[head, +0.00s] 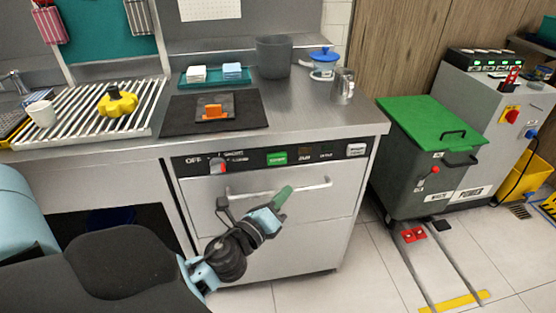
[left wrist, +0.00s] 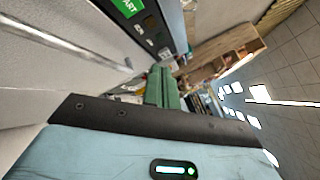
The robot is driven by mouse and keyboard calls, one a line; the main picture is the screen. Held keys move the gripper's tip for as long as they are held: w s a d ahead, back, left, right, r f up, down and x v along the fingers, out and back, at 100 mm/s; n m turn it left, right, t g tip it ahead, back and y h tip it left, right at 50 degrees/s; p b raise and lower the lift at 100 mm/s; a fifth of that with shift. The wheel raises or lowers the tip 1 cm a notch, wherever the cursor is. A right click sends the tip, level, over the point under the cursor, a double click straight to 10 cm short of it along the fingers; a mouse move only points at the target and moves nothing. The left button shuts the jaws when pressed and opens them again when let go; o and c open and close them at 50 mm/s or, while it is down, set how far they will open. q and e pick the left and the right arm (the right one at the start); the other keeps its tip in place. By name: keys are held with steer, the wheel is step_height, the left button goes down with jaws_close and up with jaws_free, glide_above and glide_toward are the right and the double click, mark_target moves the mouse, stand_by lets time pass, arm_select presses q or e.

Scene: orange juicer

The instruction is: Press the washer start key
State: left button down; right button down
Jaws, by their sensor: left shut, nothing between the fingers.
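The washer (head: 316,228) stands under the steel counter. My right gripper is not in view.
A horizontal door handle (head: 312,186) sticks out below the panel, close to my left fingers. It also crosses the left wrist view (left wrist: 60,44). The counter edge overhangs above. A grey bin with a green lid (head: 430,122) stands to the right, beyond some open floor.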

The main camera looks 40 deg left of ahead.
mark_target(283, 159)
arm_select(q)
steer(key=shift+w+a+b, duration=0.25)
steer(key=shift+w+a, duration=1.2)
steer(key=shift+a, duration=0.25)
steer(key=shift+w+a+b, duration=0.2)
steer(key=shift+w+a, duration=1.2)
steer(key=shift+a, duration=0.25)
steer(key=shift+w+a, duration=0.1)
steer(key=shift+w+a, duration=0.2)
steer(key=shift+a, duration=0.05)
steer(key=shift+w+a, duration=0.3)
steer(key=shift+a, duration=0.1)
stand_by(0.7)
steer(key=shift+d, duration=0.1)
steer(key=shift+s+d, duration=0.6)
steer(key=shift+d, duration=0.05)
steer(key=shift+s+d+p, duration=0.55)
steer(key=shift+s+d, duration=1.1)
steer(key=shift+d, duration=0.25)
